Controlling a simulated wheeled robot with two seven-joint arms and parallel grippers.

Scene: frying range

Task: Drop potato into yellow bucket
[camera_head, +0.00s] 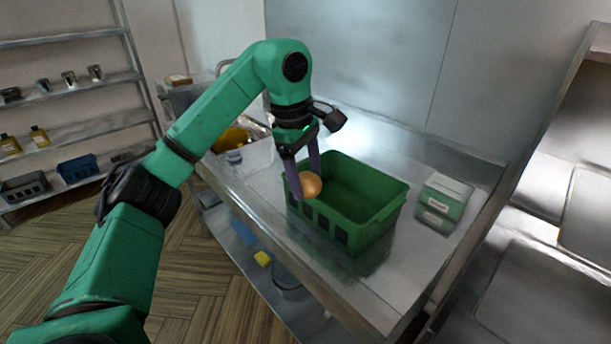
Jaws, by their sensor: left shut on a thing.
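My left gripper (306,178) is shut on the potato (310,185), a small round orange-brown thing. It holds the potato at the left side of a green basket (370,211), in front of its left rim in the picture. I cannot tell whether the potato is over the basket's opening or just outside it. A yellow, rounded thing (231,139) lies behind my left arm, at the table's far left end; the arm partly hides it, so I cannot tell whether it is the yellow bucket. My right gripper is not in view.
The green basket stands on a steel table (273,205). A green and white box (444,198) stands right of the basket. Shelves (75,87) with small containers line the left wall. A steel counter (530,290) is at the right. Bare table shows in front of the basket.

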